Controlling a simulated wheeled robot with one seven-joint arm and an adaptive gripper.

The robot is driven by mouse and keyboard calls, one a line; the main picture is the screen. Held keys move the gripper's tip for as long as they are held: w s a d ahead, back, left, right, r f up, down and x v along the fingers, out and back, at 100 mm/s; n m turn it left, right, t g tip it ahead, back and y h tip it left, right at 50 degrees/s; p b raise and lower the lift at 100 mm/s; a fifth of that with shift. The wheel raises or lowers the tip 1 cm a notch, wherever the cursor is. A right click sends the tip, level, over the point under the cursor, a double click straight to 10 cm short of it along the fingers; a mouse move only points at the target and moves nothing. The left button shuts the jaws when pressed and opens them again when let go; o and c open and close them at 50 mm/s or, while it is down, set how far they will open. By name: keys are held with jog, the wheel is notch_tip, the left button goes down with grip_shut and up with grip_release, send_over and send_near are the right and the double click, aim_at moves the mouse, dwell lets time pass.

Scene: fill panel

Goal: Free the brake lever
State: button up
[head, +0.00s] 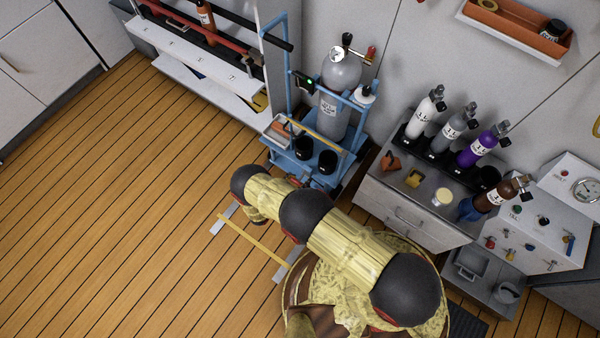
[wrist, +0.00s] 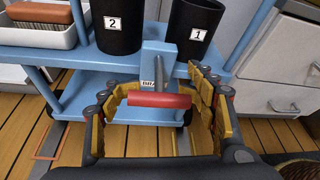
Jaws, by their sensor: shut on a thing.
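The brake lever shows in the wrist view as a red crossbar grip (wrist: 160,100) at the end of a grey rod, in front of a blue post with a small label (wrist: 153,72). The post is on the blue cart (wrist: 75,63), which also shows in the head view (head: 283,85). My gripper (wrist: 160,94) has its yellow jointed fingers at the two ends of the red grip and is shut on it.
The cart carries a grey cylinder (head: 341,75) and black cups marked 2 (wrist: 118,27) and 1 (wrist: 192,30). A white tray holds a brush (wrist: 40,12). A drawer cabinet (head: 405,212) with small bottles stands at right. The wooden floor at left is clear.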

aim_at(303, 174)
jog(key=shift+w+r+g+y+p, duration=0.2)
jog(key=shift+r+g+y+p, duration=0.6)
jog(key=shift+r+g+p, duration=0.3)
jog(key=shift+w+r+g+y+p, duration=0.1)
jog(key=shift+r+g+y+p, duration=0.2)
jog(key=shift+g+y+p, duration=0.3)
jog(key=shift+w+r+g+y+p, duration=0.1)
jog(key=shift+r+g+y+p, duration=0.15)
jog(key=shift+g+y+p, duration=0.35)
jog(key=o, duration=1.8)
jog(key=shift+d, duration=0.15)
jog(key=shift+s, duration=0.1)
jog(key=v, duration=1.2)
